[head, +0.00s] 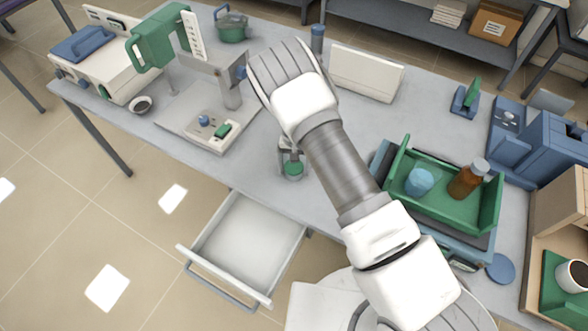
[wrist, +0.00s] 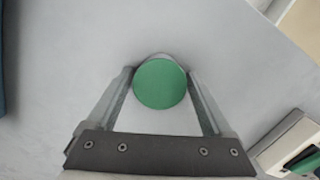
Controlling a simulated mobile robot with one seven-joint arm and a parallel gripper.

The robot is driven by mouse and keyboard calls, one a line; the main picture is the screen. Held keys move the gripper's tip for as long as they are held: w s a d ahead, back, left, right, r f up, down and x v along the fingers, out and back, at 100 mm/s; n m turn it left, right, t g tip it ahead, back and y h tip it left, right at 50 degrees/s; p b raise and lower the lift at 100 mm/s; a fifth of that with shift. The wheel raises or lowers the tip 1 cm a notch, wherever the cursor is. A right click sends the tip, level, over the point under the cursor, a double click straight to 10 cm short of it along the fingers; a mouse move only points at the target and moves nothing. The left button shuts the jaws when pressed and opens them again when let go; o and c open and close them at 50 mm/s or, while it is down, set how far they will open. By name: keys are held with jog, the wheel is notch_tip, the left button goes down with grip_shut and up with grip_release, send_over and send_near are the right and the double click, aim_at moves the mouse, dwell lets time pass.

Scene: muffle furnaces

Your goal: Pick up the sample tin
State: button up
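The sample tin, seen as a small round container with a green lid (head: 293,168), stands on the bench near its front edge. In the wrist view its green lid (wrist: 160,84) lies between the ends of my two fingers. My gripper (head: 291,152) points down over the tin, and its fingers (wrist: 160,76) are spread, one on each side of the lid. I see no clear grip; whether either finger touches the tin cannot be told. The tin's side is mostly hidden under the lid in the wrist view.
An open drawer (head: 247,240) juts out below the front edge. A stand with a flat base (head: 190,125) is to the left. A green tray (head: 452,211) with a blue cup (head: 420,182) and brown bottle (head: 467,181) is right. A white panel (head: 365,73) stands behind.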

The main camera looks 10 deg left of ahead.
jog(key=c, duration=1.1)
jog(key=shift+r, duration=0.1)
